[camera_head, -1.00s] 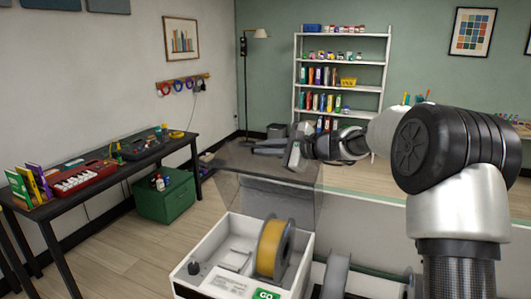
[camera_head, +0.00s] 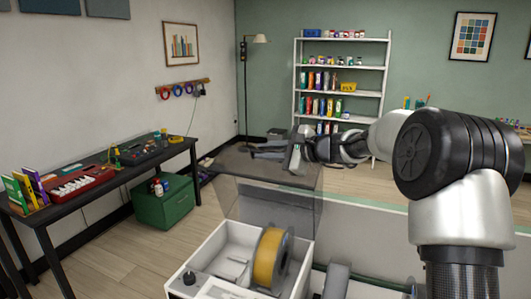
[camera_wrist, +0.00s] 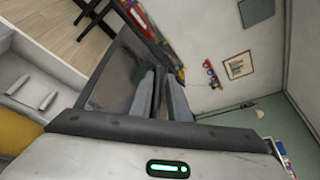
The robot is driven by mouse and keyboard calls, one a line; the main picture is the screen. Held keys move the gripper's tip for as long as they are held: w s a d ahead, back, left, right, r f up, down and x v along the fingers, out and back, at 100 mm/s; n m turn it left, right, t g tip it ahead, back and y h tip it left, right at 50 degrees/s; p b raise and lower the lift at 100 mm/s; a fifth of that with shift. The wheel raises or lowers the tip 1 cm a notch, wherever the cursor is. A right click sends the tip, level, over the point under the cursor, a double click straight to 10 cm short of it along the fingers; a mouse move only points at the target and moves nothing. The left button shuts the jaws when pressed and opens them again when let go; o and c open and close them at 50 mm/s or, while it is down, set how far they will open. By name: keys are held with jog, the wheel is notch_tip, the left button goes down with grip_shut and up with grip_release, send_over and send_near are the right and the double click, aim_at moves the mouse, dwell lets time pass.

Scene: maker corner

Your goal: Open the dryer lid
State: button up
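The dryer is a white open-topped box (camera_head: 205,262) in the lower middle of the head view, with a yellow spool inside. Its smoky see-through lid (camera_head: 262,172) stands raised behind and above the box, so the inside shows. My gripper (camera_head: 268,151) is at the lid's far upper side, with its fingers pointing left across the dark panel.
A second spool (camera_head: 336,281) sits right of the dryer, partly cut off. A black side table (camera_head: 110,180) with books and devices stands on the left, a green box (camera_head: 165,203) beside it. A white shelf (camera_head: 341,65) stands at the back.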

jog(key=shift+f, duration=0.1)
jog(key=v, duration=0.8)
jog(key=b+v, duration=0.1)
jog(key=v, duration=0.8)
jog(key=shift+s+d+r, duration=0.1)
jog(key=shift+s+r, duration=0.1)
jog(key=shift+r, duration=0.1)
jog(key=shift+c, duration=0.4)
